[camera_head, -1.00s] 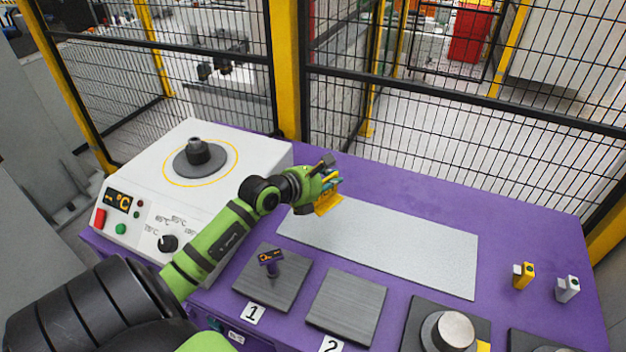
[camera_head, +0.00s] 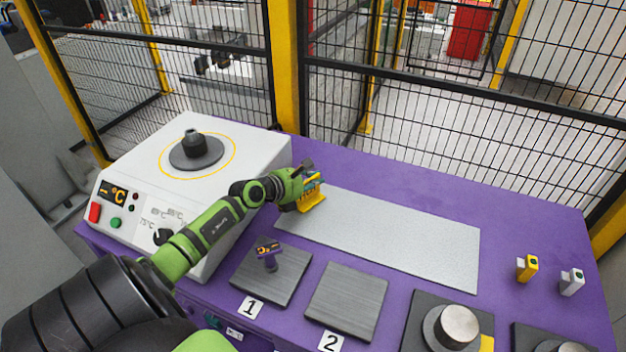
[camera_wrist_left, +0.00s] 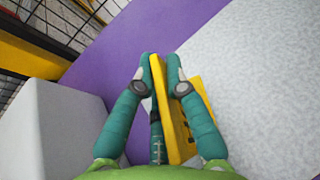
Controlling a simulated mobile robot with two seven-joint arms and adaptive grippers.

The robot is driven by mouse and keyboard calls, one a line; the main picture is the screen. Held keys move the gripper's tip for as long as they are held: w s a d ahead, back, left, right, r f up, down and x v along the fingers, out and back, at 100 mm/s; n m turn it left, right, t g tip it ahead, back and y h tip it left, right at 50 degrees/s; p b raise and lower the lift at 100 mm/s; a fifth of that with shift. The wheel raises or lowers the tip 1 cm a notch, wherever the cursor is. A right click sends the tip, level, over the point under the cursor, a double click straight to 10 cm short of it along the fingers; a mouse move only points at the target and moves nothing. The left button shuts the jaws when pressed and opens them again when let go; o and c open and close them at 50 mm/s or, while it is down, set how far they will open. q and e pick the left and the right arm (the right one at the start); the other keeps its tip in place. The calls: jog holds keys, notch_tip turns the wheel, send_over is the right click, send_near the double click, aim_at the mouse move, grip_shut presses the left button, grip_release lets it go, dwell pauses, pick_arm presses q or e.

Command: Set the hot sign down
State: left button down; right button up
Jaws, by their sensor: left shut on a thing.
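The hot sign is a yellow plate (camera_head: 313,197) in the head view, at the left end of the pale grey speckled mat (camera_head: 400,241). My left gripper (camera_head: 308,184) is shut on it from above and behind. In the left wrist view the teal fingers (camera_wrist_left: 162,68) pinch the yellow sign (camera_wrist_left: 188,112) by its upright edge. The sign is low at the mat; whether it touches the surface I cannot tell. Its face and lettering are hidden. My right gripper is not in view.
A white heater (camera_head: 137,187) with a dark round plate stands left of the arm. Grey pads 1 (camera_head: 290,285) and 2 (camera_head: 347,302) lie in front. A yellow block (camera_head: 526,268) and a white block (camera_head: 571,281) stand right. The mat's middle is clear; mesh fencing stands behind.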

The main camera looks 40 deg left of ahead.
pick_arm(q)
jog(key=shift+f, duration=0.2)
jog(key=c, duration=1.3)
grip_release()
jog(key=shift+r, duration=0.15)
jog(key=shift+s+r, duration=0.1)
jog(key=shift+s, duration=0.05)
jog(key=v, duration=1.1)
jog(key=shift+s+r+p, duration=0.2)
jog(key=shift+s+p, duration=0.1)
jog(key=shift+s, duration=0.05)
